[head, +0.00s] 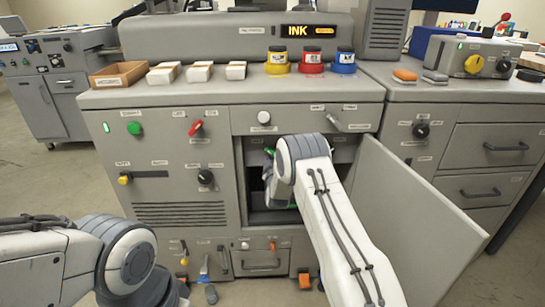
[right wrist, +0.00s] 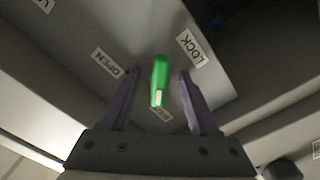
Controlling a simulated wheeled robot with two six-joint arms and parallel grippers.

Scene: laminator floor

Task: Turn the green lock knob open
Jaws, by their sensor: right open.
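The green lock knob (right wrist: 160,78) is a narrow bar with a white mark on its lower end in the right wrist view. It stands nearly upright in the picture, between an OPEN label (right wrist: 107,63) on the left and a LOCK label (right wrist: 191,47) on the right. My right gripper (right wrist: 160,74) is open, with one finger on each side of the knob and a visible gap to both. In the head view my right arm reaches into the open cabinet and hides most of the knob area. My left arm shows at the lower left; its gripper is out of sight.
The grey cabinet door (head: 410,205) stands open to the right of my right arm. A separate round green knob (head: 134,128) and a red lever (head: 195,128) are on the front panel. Ink pots (head: 311,62) and a cardboard tray (head: 118,75) stand on top.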

